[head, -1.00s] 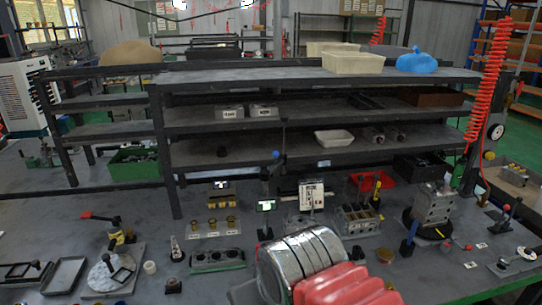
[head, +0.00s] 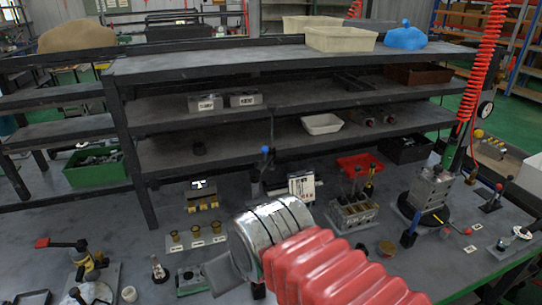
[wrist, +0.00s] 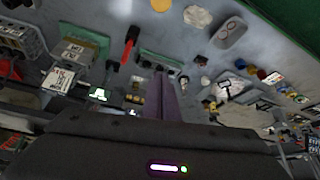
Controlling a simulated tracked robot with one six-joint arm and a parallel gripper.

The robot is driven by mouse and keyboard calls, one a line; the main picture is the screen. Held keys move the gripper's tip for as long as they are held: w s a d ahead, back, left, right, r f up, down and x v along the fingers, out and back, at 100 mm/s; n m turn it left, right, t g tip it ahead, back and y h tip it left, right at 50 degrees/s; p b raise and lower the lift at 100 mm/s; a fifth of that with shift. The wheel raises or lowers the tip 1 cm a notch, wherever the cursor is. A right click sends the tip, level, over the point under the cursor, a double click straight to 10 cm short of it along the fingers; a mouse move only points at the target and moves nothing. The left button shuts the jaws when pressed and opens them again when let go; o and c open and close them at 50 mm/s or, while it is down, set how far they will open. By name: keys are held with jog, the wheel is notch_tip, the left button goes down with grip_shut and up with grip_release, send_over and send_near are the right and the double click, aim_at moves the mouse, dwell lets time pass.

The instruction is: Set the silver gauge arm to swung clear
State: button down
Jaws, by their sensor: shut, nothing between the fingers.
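A small device with a pale silver round head on a short arm (head: 522,232) stands on a plate at the far right of the bench in the head view. It may be the silver gauge arm, but it is too small to be sure or to read its position. My gripper (wrist: 167,78) shows in the wrist view as two purple-grey fingers together, shut and empty, over the bench. No touch with any device is visible. In the head view my silver and red arm hides the front middle of the bench, and my fingertips cannot be made out.
A red-handled yellow valve (head: 82,258) stands at the left. A row of brass fittings (head: 197,236), a lever block (head: 352,212) and a metal block on a black disc (head: 430,190) stand farther back. A dark shelf rack (head: 290,60) rises behind the bench.

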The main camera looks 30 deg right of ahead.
jog(key=w+d+r+m, duration=0.5)
jog(key=w+d+r, duration=0.2)
jog(key=w+d, duration=0.5)
jog(key=w+d+r+m+t, duration=0.1)
jog(key=w+d+m, duration=0.1)
jog(key=d, duration=0.6)
jog(key=w+d+r+m, duration=0.1)
jog(key=w+d, duration=0.3)
jog(key=d, duration=0.5)
jog(key=shift+w+d+r+m+t+h, duration=0.15)
jog(key=shift+d+r+m+t+h, duration=0.2)
jog(key=shift+m, duration=0.55)
jog(key=w+a+f, duration=0.2)
jog(key=w+f, duration=0.5)
jog(key=w, duration=0.2)
jog(key=shift+w+f, duration=0.15)
jog(key=shift+f, duration=0.25)
